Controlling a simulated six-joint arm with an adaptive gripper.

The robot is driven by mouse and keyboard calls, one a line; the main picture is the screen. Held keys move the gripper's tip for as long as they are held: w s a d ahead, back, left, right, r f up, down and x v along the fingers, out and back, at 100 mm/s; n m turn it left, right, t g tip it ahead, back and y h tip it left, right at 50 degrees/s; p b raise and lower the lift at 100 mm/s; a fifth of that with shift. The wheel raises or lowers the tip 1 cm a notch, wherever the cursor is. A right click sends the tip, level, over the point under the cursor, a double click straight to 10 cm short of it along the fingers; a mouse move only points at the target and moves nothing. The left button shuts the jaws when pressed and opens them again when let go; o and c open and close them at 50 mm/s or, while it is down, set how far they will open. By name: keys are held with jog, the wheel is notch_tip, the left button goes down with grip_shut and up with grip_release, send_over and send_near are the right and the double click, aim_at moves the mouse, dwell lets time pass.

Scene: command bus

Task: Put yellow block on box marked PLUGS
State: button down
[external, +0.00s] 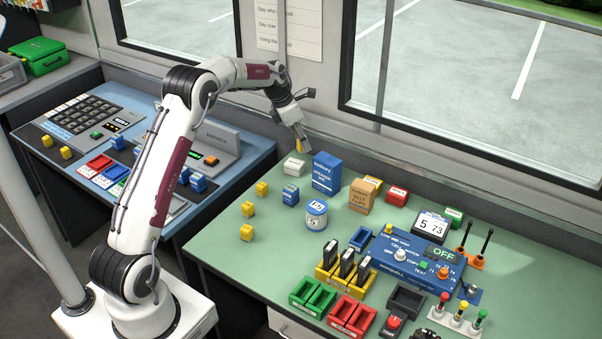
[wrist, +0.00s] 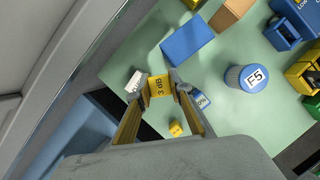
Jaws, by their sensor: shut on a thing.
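A yellow block marked 3 dB (wrist: 161,89) is held between the fingers of my gripper (wrist: 160,80), which is shut on it. In the external view my gripper (external: 301,138) points down above the back left of the green table, with the yellow block (external: 304,147) at its tips. The block is in the air, just above and behind a small white box (external: 294,168). The white box (wrist: 135,83) shows beside the left finger in the wrist view, partly hidden. I cannot read which box is marked PLUGS.
A tall blue box (external: 326,173), a brown box (external: 361,197) and a red box (external: 397,195) stand to the right. A small blue box (external: 290,195) and a round tin (external: 316,214) are nearer. Yellow cubes (external: 248,209) lie at the left. A wall runs behind.

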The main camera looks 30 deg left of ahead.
jog(key=w+a+n, duration=0.2)
jog(key=w+a, duration=0.2)
jog(key=a, duration=0.2)
jog(key=shift+r+n+t+y, duration=0.3)
jog(key=shift+r, duration=0.1)
jog(key=shift+d, duration=0.1)
send_over(299, 161)
jog(key=s, duration=0.2)
jog(key=shift+w+a+f, duration=0.1)
jog(key=shift+a+f, duration=0.1)
jog(key=shift+f, duration=1.05)
jog(key=shift+w+a+f, duration=0.1)
jog(key=shift+a+f, duration=0.1)
jog(key=shift+f, duration=1.05)
jog(key=shift+f, duration=0.1)
jog(key=shift+f, duration=2.4)
jog(key=shift+f, duration=0.15)
jog(key=c, duration=1.8)
grip_release()
